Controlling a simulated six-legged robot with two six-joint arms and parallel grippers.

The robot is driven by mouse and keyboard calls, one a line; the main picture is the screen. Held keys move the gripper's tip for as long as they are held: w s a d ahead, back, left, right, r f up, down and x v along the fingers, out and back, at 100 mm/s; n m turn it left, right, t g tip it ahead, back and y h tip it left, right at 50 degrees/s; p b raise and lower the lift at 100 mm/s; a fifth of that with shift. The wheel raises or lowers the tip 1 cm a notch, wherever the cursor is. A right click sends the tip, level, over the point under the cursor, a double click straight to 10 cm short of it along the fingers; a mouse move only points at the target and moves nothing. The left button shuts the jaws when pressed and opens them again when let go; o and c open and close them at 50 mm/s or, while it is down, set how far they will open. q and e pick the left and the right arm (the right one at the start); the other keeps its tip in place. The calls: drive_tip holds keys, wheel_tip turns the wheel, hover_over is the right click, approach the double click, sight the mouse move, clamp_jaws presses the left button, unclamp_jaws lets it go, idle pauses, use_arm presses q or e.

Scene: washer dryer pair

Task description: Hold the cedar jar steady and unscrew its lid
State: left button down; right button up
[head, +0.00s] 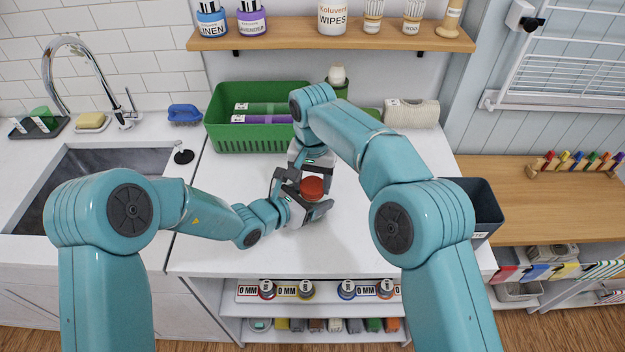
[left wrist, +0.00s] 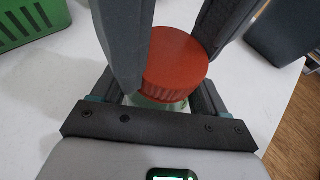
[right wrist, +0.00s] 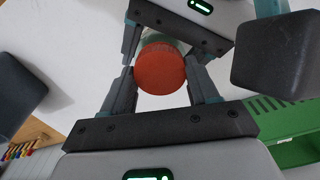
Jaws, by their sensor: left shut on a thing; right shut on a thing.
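The jar's rust-red ribbed lid (head: 312,188) shows above the white counter, between my two grippers. In the left wrist view the lid (left wrist: 175,65) sits on a pale greenish jar body (left wrist: 158,102), mostly hidden by fingers. My left gripper (head: 305,208) comes in from the left, low, and is shut on the jar body. My right gripper (head: 302,178) reaches in from behind and above and is shut on the lid, its fingers on either side of it. In the right wrist view the lid (right wrist: 160,68) lies between the right fingers. No label is readable.
A green basket (head: 262,146) with bottles stands behind at the left. A white roll (head: 412,113) lies at the back, and a dark bin (head: 480,200) stands at the right edge. A sink (head: 100,170) is at the left. The counter's front is clear.

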drive_tip(key=o, duration=1.2)
drive_tip(key=shift+c, duration=0.2)
wheel_tip(320, 180, up, 3)
drive_tip(key=shift+r, duration=0.75)
drive_tip(key=shift+c, duration=0.4)
wheel_tip(320, 180, up, 3)
drive_tip(key=m, duration=0.4)
drive_tip(key=shift+f+m, duration=0.15)
drive_tip(key=shift+m, duration=0.15)
drive_tip(key=shift+r+m, duration=0.3)
drive_tip(key=shift+m, duration=0.5)
drive_tip(key=shift+f, duration=3.9)
